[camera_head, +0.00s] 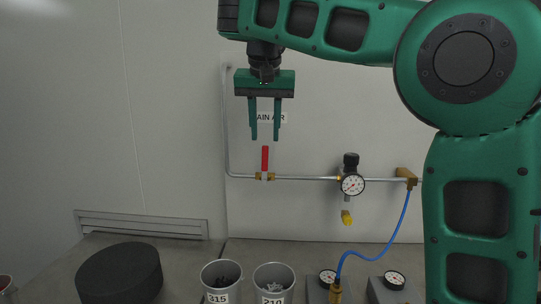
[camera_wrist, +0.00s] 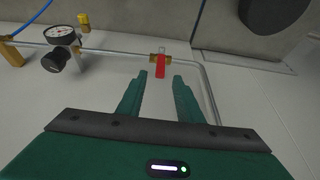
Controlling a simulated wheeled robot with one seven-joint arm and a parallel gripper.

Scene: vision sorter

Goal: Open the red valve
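The red valve handle (camera_head: 265,158) stands upright on a brass valve body (camera_head: 265,176) set in a grey pipe on the white wall, under a label that ends in "AIN AIR". My gripper (camera_head: 265,138) hangs fingers-down in front of the wall, just above the handle in the head view. Its two green fingers are apart with nothing between them. In the wrist view the red handle (camera_wrist: 161,68) shows just beyond the fingertips, roughly in line with the gap of my gripper (camera_wrist: 160,76). I see no contact.
A pressure gauge (camera_head: 352,184) with a black knob sits right of the valve on the pipe (camera_head: 305,178). A blue hose (camera_head: 378,257) hangs from its end. Below are two numbered cups (camera_head: 222,279), (camera_head: 273,283) and a black cylinder (camera_head: 121,274). The wall around the valve is clear.

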